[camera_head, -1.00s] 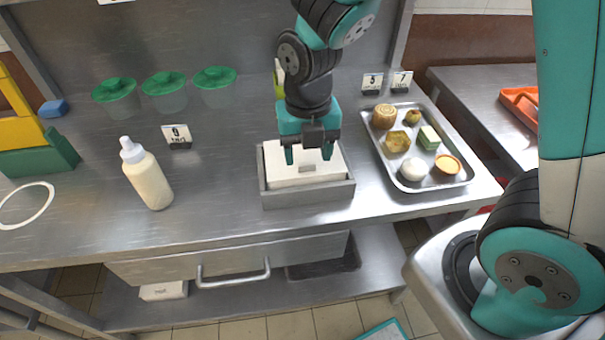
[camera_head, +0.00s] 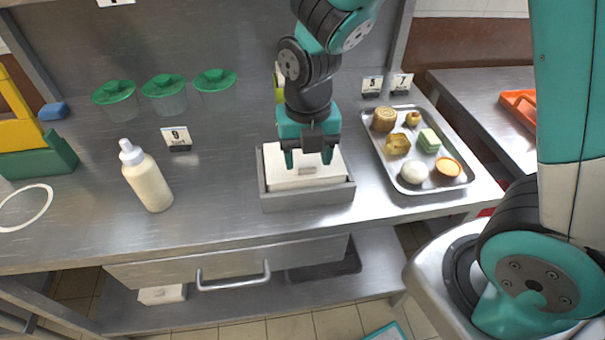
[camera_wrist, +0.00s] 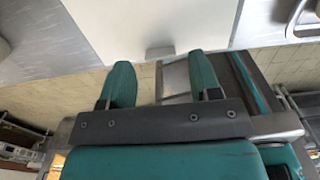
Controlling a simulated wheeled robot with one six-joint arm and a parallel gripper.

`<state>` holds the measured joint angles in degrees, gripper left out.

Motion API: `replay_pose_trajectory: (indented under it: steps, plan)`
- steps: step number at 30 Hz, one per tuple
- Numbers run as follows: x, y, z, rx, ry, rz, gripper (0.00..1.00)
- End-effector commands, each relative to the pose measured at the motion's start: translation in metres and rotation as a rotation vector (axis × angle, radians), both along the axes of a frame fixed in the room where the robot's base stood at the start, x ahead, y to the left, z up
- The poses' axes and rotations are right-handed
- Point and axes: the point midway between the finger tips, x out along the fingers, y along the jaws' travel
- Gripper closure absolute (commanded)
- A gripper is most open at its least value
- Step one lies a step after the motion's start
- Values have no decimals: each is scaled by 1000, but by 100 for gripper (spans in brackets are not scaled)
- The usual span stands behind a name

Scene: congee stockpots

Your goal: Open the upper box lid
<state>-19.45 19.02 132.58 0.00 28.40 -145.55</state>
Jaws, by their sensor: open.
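The upper box (camera_head: 308,195) is a grey open-topped tray on the steel counter, with a white lid (camera_head: 288,181) lying in it. A small grey tab (camera_head: 306,171) sits at the lid's front edge. My gripper (camera_head: 307,160) is open and empty above the lid, fingers pointing down on either side of the tab. In the wrist view the white lid (camera_wrist: 150,22) fills the top, with the tab (camera_wrist: 160,52) ahead of and between the fingertips (camera_wrist: 160,75). The lid looks closed. I cannot tell whether the fingertips touch it.
A metal tray (camera_head: 398,186) of pastries stands close on the right. A cream bottle (camera_head: 146,178) and number card 9 (camera_head: 177,140) are on the left. Green-lidded jars (camera_head: 164,92) stand behind. A drawer with a handle (camera_head: 233,278) is below.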

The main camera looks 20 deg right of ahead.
Motion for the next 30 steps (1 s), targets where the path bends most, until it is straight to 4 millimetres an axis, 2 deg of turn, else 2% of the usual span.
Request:
replay_pose_trajectory:
  steps: [30]
  plan:
    - [0, 0, -16, 0, 1, 0, 43]
